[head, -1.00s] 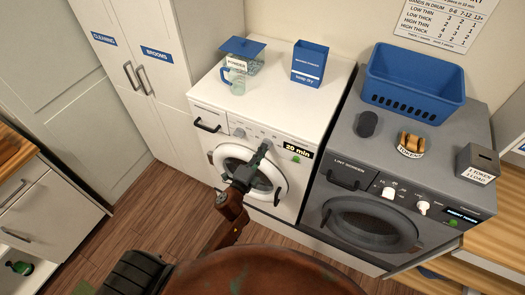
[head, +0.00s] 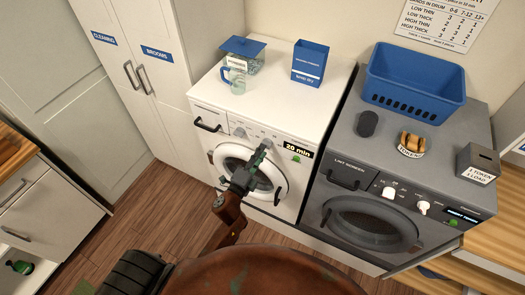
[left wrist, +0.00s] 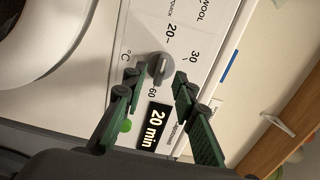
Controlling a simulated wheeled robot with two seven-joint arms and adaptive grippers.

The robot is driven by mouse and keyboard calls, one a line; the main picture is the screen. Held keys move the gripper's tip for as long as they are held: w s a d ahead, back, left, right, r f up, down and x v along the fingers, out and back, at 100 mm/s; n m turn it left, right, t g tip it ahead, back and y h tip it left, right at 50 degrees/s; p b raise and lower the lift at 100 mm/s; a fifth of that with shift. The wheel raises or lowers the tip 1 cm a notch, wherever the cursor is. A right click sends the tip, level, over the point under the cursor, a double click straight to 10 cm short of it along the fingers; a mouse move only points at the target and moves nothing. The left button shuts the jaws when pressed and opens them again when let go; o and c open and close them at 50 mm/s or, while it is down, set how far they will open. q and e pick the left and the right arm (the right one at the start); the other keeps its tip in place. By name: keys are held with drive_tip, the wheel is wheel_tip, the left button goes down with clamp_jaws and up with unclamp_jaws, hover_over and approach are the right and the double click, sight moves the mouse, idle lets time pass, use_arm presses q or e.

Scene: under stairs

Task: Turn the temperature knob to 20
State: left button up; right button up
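The temperature knob (left wrist: 160,68) is a small grey dial on the white washing machine's (head: 232,122) front panel. In the left wrist view it stands among printed marks including 20, 30 and 60, with °C beside it. I cannot tell surely which mark its pointer faces. My left gripper (left wrist: 156,79) is open, with one green-and-black finger on each side of the knob's lower part in that view. No clear contact shows. In the head view the left gripper (head: 262,151) is in front of the panel and hides part of it. My right gripper is not in view.
A "20 min" display (left wrist: 153,126) and green button (left wrist: 125,126) sit close to the fingers. A grey dryer (head: 340,150) with its own white knobs stands to the right. A jug (head: 236,78) and blue box (head: 309,64) stand on the washer. A blue basket (head: 413,82) is on the dryer.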

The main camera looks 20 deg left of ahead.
use_arm(q)
drive_tip(key=s, duration=1)
drive_tip(key=shift+s+a, duration=0.15)
drive_tip(key=shift+a, duration=0.25)
wheel_tip(320, 180, down, 23)
drive_tip(key=s+a+n+g+b, duration=0.1)
drive_tip(key=s+a+n+g, duration=0.1)
drive_tip(key=n+g, duration=0.25)
drive_tip(key=s+a+f+n+g+y, duration=0.1)
drive_tip(key=s+f+n+g, duration=0.3)
drive_tip(key=f, duration=0.7)
drive_tip(key=s+a+f+n+g, duration=0.1)
drive_tip(key=s+f, duration=0.5)
drive_tip(key=f, duration=0.5)
drive_tip(key=s+a+f+n+g, duration=0.1)
drive_tip(key=s+f+n+g, duration=0.1)
drive_tip(key=s+f, duration=0.5)
drive_tip(key=s+a+f+n+g+b, duration=0.1)
drive_tip(key=s+f+n+g, duration=0.2)
drive_tip(key=s+f, duration=0.4)
drive_tip(key=s+a+f+n+g+b, duration=0.1)
drive_tip(key=s+f, duration=0.6)
drive_tip(key=s, duration=1.1)
drive_tip(key=shift+s+a+f+n+g, duration=0.15)
drive_tip(key=shift+a+f+n+g, duration=0.1)
drive_tip(key=shift+n+g, duration=0.6)
